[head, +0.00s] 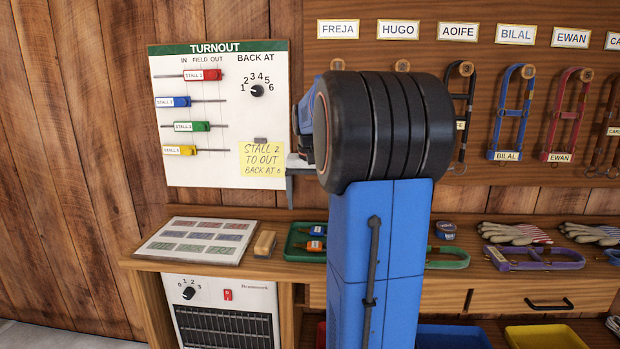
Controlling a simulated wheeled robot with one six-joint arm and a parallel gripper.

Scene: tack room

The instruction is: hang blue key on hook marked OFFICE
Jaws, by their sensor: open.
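My gripper (293,175) shows only in part, as a grey edge left of my blue and black arm, in front of the turnout board's right edge. It is open, and I see nothing held in it. Most of it is hidden behind my arm. No hook marked OFFICE can be made out. My arm covers the middle of the picture.
The turnout board (215,185) with coloured sliders is at left. Halters hang on pegs under name plates at right, among them a blue one (510,115). The bench holds a label panel (197,241), a brush (264,243), gloves (515,233) and a purple halter (535,260).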

